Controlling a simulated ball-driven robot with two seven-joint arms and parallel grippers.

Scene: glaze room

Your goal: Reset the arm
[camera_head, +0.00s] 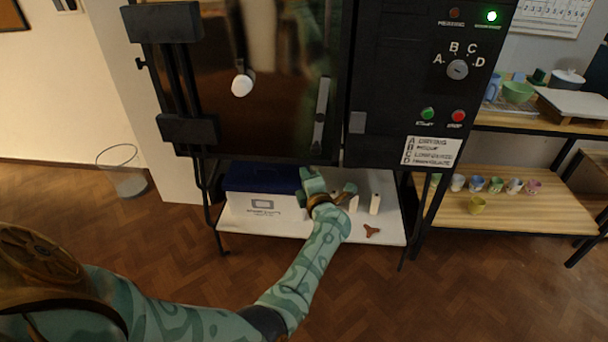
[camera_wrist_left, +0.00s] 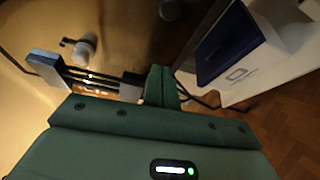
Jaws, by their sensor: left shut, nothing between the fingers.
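My left arm reaches from the lower left to the kiln stand in the head view. My left gripper (camera_head: 312,180) is in front of the lower shelf, just below the kiln's door and at the right end of the blue-lidded box. Its green fingers (camera_wrist_left: 162,86) are together and empty in the left wrist view. The white box with a blue lid (camera_head: 262,204) sits on the shelf, and it also shows at the right of the left wrist view (camera_wrist_left: 240,55). My right gripper is in neither view.
The kiln (camera_head: 240,80) stands above the white lower shelf (camera_head: 390,222). White posts (camera_head: 375,204) and a brown three-armed piece (camera_head: 371,231) are on that shelf. A wooden rack (camera_head: 530,212) with several cups is at the right. A wire basket (camera_head: 130,184) is at the left.

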